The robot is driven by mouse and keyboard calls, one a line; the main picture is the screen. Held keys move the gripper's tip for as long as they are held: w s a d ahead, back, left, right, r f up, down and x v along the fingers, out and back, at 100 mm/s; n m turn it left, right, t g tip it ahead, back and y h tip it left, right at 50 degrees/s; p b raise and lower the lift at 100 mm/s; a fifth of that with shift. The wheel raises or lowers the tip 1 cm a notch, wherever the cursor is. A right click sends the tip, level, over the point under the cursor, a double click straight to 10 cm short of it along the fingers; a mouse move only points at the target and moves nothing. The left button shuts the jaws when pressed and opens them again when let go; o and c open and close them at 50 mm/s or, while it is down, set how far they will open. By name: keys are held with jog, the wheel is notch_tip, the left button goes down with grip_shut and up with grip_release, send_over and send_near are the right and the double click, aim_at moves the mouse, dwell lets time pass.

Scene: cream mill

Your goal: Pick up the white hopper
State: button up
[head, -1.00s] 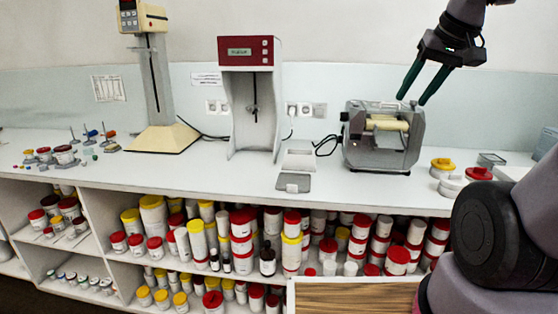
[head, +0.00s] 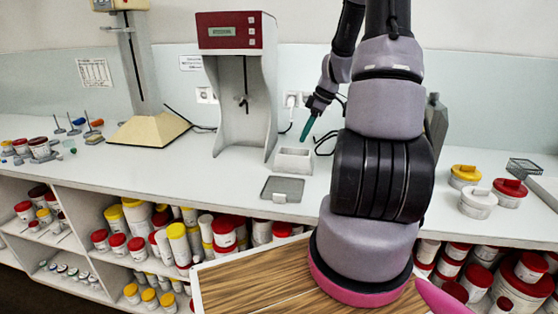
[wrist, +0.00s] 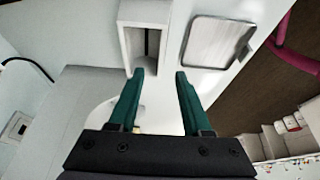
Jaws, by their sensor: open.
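The white hopper (head: 293,161), a small open box, stands on the white counter in front of the red-topped machine. In the wrist view the hopper (wrist: 145,12) is at the top, left of centre, its dark opening facing the camera. My gripper (head: 308,128) is above and just behind the hopper in the head view. In the wrist view my gripper (wrist: 160,75) has its two green fingers apart with nothing between them. The left fingertip overlaps the hopper's near end in the picture; I cannot tell if they touch.
A flat grey square tray (head: 282,190) lies just in front of the hopper. The red-topped machine (head: 240,75) stands close behind left. My arm hides most of the grey mill (head: 435,122). Lidded jars (head: 478,200) stand at right. Shelves below hold many containers.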

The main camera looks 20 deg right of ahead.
send_over(293, 157)
jog(key=d, duration=0.2)
jog(key=f, duration=0.4)
jog(key=shift+s+f, duration=0.25)
jog(key=shift+x, duration=2.7)
jog(key=shift+s+a+f, duration=0.1)
jog(key=shift+s+f, duration=0.1)
jog(key=shift+f, duration=0.05)
grip_shut()
